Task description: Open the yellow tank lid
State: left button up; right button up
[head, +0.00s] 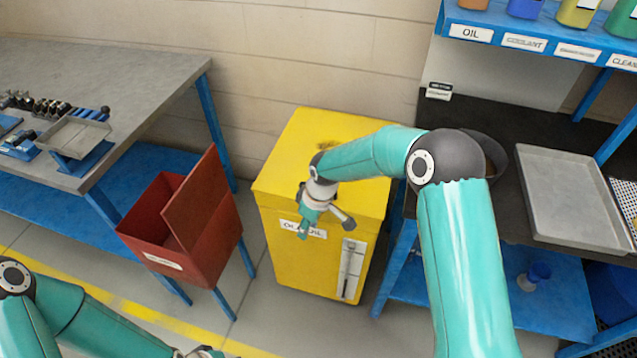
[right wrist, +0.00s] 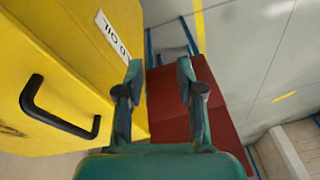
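The yellow tank (head: 280,228) stands on the floor in the middle of the head view. Its lid (head: 300,135) lies flat on top and looks shut. The black lid handle (right wrist: 52,110) shows in the right wrist view, left of my fingers; my right arm hides it in the head view. My right gripper (head: 325,222) is open and empty, in front of the tank's front upper edge. Its spread fingers (right wrist: 160,75) show in the right wrist view, apart from the handle. My left gripper (head: 200,353) is cut off at the bottom edge of the head view.
A red bin (head: 170,259) with a raised flap stands left of the tank. A grey workbench (head: 135,75) is at the left. At the right, a dark bench holds a grey tray (head: 575,195), beneath a blue shelf (head: 540,30) of containers. Clear floor lies before the tank.

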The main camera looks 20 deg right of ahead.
jog(key=w+d+r+n+t+h, duration=0.15)
jog(key=w+r, duration=0.25)
jog(key=r, duration=0.6)
jog(key=w+d+r+n+g+h, duration=0.1)
jog(key=w+d+r+n+h, duration=0.2)
jog(key=r, duration=0.7)
jog(key=shift+m+t+y, duration=0.25)
jog(key=shift+m+y, duration=0.3)
jog(key=shift+y, duration=0.1)
jog(key=w+f, duration=0.1)
jog(key=f, duration=0.4)
jog(key=w+d+f, duration=0.1)
jog(key=f, duration=0.5)
jog(key=w+f+p, duration=0.1)
jog(key=f, duration=0.4)
jog(key=shift+w+d+f, duration=0.2)
jog(key=shift+d+f, duration=0.1)
jog(key=shift+d, duration=0.05)
grip_shut()
